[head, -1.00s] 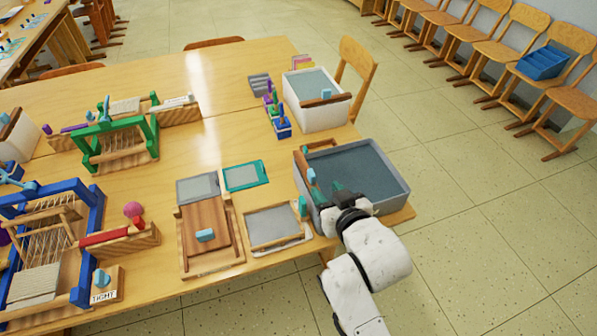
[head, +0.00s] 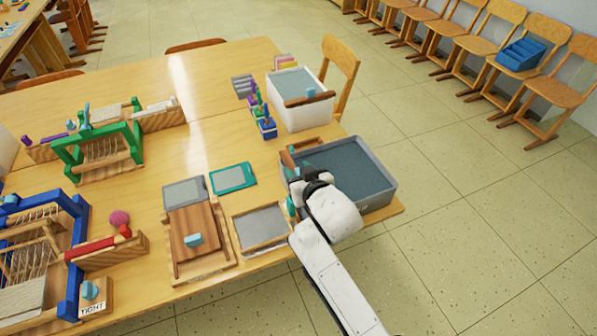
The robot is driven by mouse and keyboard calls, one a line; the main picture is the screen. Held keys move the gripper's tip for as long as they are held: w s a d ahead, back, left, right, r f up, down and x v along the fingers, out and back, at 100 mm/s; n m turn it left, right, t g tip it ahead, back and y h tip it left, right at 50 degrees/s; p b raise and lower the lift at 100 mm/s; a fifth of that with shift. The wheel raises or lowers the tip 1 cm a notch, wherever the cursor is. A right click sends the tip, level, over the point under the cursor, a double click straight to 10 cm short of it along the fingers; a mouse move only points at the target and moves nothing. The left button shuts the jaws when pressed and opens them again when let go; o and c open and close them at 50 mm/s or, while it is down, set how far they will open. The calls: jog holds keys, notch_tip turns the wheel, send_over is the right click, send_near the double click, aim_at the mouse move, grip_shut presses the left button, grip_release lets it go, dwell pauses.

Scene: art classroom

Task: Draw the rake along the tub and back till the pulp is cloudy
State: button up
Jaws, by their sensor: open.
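The grey tub (head: 383,183) stands at the table's right front corner and holds flat, dark grey-blue liquid. A brown wooden piece, likely the rake (head: 288,160), stands at the tub's left end; its lower part is hidden. My gripper (head: 299,177) is over the tub's left end, close beside this piece. The dark wrist and white arm link cover most of it, so I cannot tell whether it touches the piece. The jaws are open.
A white tub (head: 300,115) with a brown bar and blue knob across its rim stands behind. Framed screens (head: 262,228) and a wooden press board (head: 195,240) lie left of the grey tub. Small bottles (head: 266,128) stand near the white tub. Looms fill the left side.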

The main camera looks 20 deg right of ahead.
grip_shut()
dwell(0.4)
jog(key=shift+d+r+p, duration=0.1)
jog(key=shift+d+p, duration=0.2)
jog(key=shift+d, duration=0.1)
jog(key=d+b, duration=0.1)
jog(key=d, duration=2.1)
